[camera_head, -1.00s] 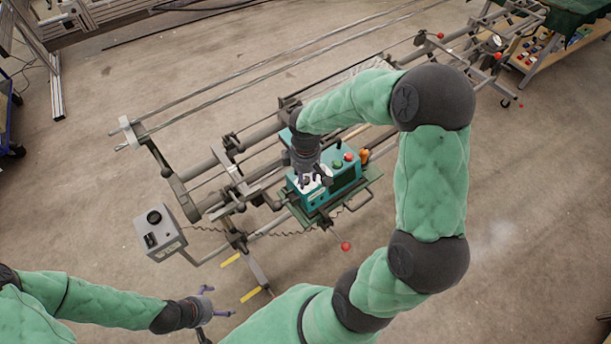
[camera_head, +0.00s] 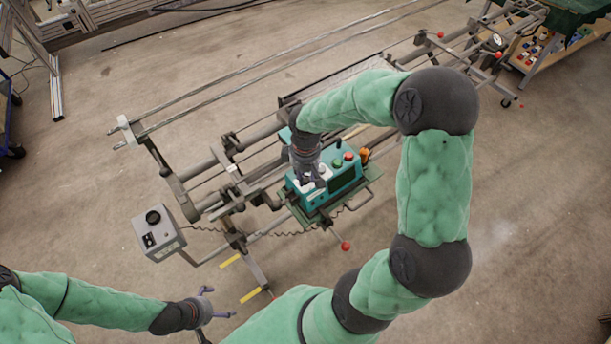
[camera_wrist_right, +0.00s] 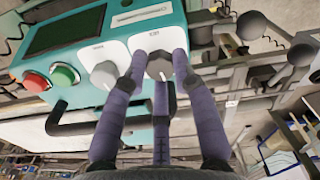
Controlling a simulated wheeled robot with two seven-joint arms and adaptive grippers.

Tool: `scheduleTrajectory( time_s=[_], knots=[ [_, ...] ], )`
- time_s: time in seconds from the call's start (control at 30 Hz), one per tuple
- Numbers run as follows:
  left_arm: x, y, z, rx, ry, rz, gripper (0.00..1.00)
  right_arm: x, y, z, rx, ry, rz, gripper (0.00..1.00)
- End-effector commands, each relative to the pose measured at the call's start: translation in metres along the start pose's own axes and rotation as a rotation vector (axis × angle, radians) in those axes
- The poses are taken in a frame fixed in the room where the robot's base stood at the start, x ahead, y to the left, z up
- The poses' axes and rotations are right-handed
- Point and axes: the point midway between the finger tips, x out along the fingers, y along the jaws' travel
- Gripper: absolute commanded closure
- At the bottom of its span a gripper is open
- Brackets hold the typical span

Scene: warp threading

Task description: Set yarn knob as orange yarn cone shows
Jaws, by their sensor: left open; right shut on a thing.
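The teal control box (camera_head: 345,182) stands on the machine frame, with a dark screen (camera_wrist_right: 67,31), a red button and a green button. Two grey knobs sit on white plates: one knob (camera_wrist_right: 104,74) is free, and the other knob (camera_wrist_right: 160,66) is between the fingers of my right gripper (camera_wrist_right: 160,72). Their labels are too small to read surely. My right gripper (camera_head: 316,182) is shut on that second knob. An orange cone-like thing (camera_head: 364,154) stands behind the box at its right. My left gripper (camera_head: 218,302) is open and empty at lower left, away from the box.
A grey box with a black dial (camera_head: 158,232) hangs on the frame's left side, joined by a coiled cable. Long rails run behind the control box. A red-ended lever (camera_head: 345,246) sticks out in front. The floor at right is clear.

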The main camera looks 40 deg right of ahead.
Motion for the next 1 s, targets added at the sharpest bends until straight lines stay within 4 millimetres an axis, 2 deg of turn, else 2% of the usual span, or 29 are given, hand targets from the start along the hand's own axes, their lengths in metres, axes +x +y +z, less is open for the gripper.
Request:
scheduleTrajectory(
  time_s=[0.5, 1.0],
  knots=[
    [0.016, -0.006, -0.001, 0.000, 0.000, 0.000, 0.00, 0.001, 0.001, -0.001, 0.374, 0.002, 0.001, 1.00],
    [0.019, -0.007, -0.001, 0.000, 0.000, 0.000, 0.00, -0.001, 0.001, -0.001, 0.486, 0.003, 0.001, 1.00]
  ],
)
